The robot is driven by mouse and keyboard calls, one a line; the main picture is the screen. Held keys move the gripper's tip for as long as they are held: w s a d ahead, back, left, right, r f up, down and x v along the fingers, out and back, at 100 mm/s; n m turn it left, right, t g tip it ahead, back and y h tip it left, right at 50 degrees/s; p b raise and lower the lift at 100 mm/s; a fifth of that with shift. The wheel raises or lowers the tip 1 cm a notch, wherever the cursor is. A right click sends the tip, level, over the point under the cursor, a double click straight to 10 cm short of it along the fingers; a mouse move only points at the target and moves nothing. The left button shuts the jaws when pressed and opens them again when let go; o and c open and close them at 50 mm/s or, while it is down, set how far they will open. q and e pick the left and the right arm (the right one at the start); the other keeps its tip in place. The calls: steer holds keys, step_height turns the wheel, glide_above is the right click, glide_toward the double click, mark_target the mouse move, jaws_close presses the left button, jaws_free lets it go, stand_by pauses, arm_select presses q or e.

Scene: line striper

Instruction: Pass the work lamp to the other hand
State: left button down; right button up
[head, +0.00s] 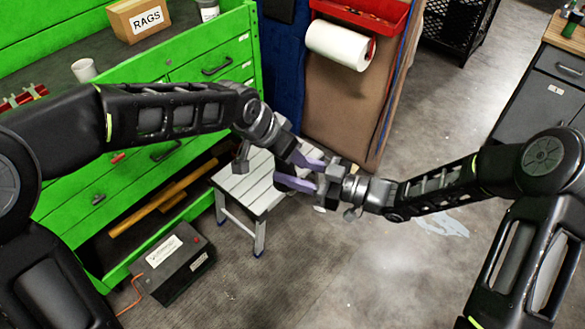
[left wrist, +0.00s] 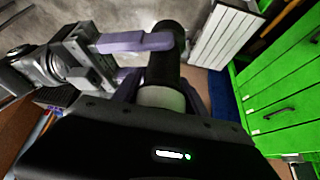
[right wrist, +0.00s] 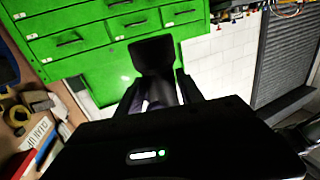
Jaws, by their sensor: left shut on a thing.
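The work lamp is a black cylinder with a pale ring near its base in the left wrist view (left wrist: 163,62). In the right wrist view its dark body (right wrist: 152,58) stands between my right fingers. My left gripper (head: 292,155) is shut on the lamp. My right gripper (head: 290,169) comes from the right, its purple fingers spread on either side of the lamp. They look open, and I cannot tell whether they touch it. In the head view the grippers crowd together and hide most of the lamp.
A grey step stool (head: 250,187) stands below the grippers. A green drawer cabinet (head: 205,75) is at the left, with a black box (head: 172,262) on the floor in front. A paper roll (head: 338,45) hangs behind. The floor at lower right is clear.

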jaws_close()
arm_select(q)
steer(key=c, duration=0.6)
jaws_free()
steer(key=shift+o, duration=0.2)
steer(key=v, duration=1.2)
